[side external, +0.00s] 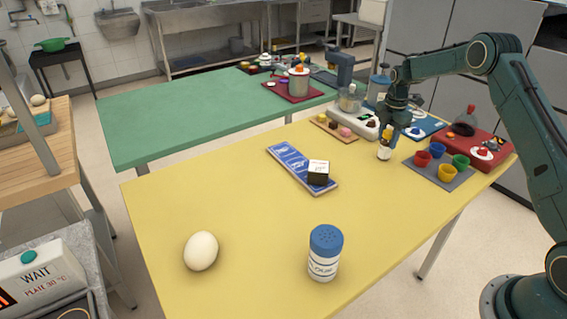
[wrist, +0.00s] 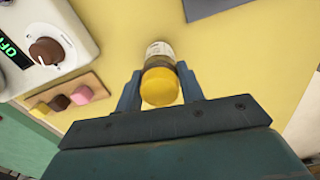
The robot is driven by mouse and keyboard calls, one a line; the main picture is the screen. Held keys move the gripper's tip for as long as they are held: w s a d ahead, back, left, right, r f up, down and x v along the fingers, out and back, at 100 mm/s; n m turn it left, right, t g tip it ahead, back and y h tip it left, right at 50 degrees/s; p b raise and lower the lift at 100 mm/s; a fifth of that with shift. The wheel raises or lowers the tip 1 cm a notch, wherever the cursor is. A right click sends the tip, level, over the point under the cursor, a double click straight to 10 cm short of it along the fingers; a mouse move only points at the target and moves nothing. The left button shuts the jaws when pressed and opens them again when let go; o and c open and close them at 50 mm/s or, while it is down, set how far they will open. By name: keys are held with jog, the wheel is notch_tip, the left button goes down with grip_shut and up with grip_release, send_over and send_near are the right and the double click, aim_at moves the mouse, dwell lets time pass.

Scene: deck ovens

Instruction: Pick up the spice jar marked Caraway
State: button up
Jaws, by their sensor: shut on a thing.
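A small jar with a yellow lid (wrist: 160,87) and a pale label stands between my gripper's two fingers in the wrist view. The label's words are too small and turned to read, so I cannot tell whether it says Caraway. The same jar shows in the side view (side external: 384,152) near the back right of the yellow table. My gripper (side external: 388,136) comes down on it from above. In the wrist view my gripper (wrist: 160,92) is shut on the jar, one finger on each side. I cannot tell whether the jar's base touches the table.
Left of the jar lies a board with small coloured pieces (side external: 334,128); a white device with a knob (side external: 353,122) is behind. A grey mat with several coloured cups (side external: 438,176) is to the right. A blue-lidded shaker (side external: 325,253) and egg (side external: 201,251) stand in front.

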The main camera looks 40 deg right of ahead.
jog(key=shift+r, duration=0.1)
notch_tip(320, 180, up, 20)
dwell(0.9)
dwell(0.5)
